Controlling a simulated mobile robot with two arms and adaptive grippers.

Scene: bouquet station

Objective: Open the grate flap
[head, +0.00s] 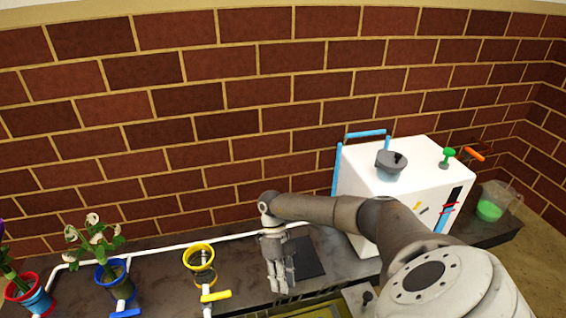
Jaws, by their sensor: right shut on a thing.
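The grate flap looks like the dark rectangular panel (309,259) at the counter's middle, right of my right gripper. It appears about level with the counter; I cannot tell whether it is raised. My right gripper (282,289) points down at the panel's left edge, shut on what seems to be the flap. The fingers hide the spot they hold. My left gripper is not in view.
A white box machine (368,165) with blue bars stands right of the panel, partly behind my right arm. A yellow-ringed holder (199,255), a blue pot (120,284) and a red pot (37,300) stand left. A beaker with green liquid (490,209) stands far right.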

